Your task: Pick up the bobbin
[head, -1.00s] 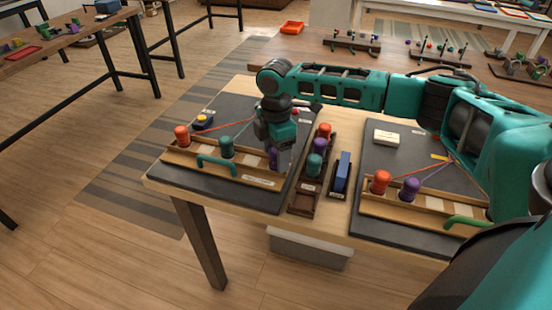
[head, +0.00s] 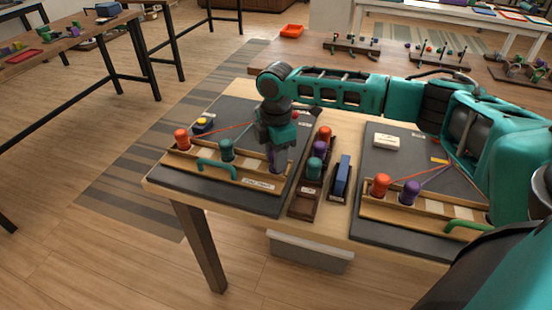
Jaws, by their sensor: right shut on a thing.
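My right gripper (head: 277,151) reaches down over the left board (head: 235,198) and is shut on a purple bobbin (head: 277,162). The bobbin is upright at the right end of the wooden rack (head: 210,171); I cannot tell whether it touches the rack. The gripper hides its upper part. An orange bobbin (head: 182,139) and a teal bobbin (head: 226,150) stand farther left in the same rack. A red cord runs back from the orange one. My left gripper is not in view.
A dark tray (head: 303,206) with orange, purple and teal bobbins stands right of the board. Beside it is a blue block in a holder (head: 343,172). The right board (head: 385,232) holds an orange bobbin (head: 381,184) and a purple bobbin (head: 411,192). A green handle (head: 217,166) fronts the left rack.

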